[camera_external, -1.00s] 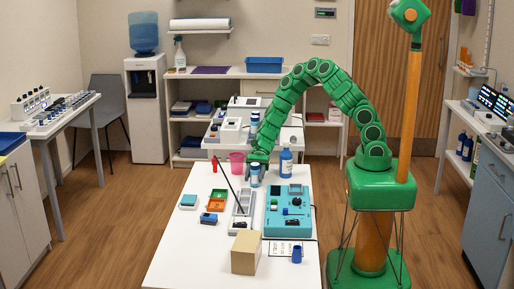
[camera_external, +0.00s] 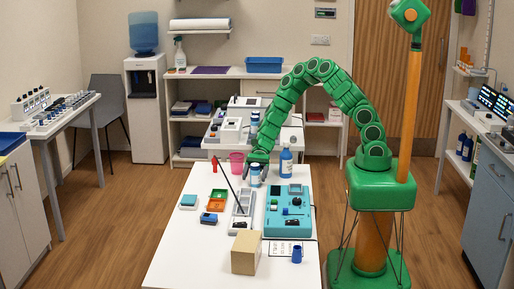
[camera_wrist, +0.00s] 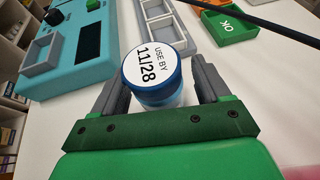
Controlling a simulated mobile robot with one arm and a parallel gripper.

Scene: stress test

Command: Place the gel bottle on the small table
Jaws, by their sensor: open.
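My gripper (camera_external: 257,162) is low over the white table, pointing down. In the wrist view its two grey fingers (camera_wrist: 160,82) stand open on either side of a small blue container with a round lid (camera_wrist: 152,66) marked "USE BY 11/28". The same container (camera_external: 255,176) shows just below the gripper in the external view. A taller blue bottle with a white label (camera_external: 286,162) stands upright just right of it. I cannot tell which of the two is the gel bottle. The white table (camera_external: 180,255) is in front; a smaller white table (camera_external: 212,141) is behind it.
A teal device (camera_external: 288,212) and a grey tray (camera_external: 241,212) are close to the gripper. A pink cup (camera_external: 237,162), green and orange trays (camera_external: 217,199) and a cardboard box (camera_external: 246,252) are also on the table.

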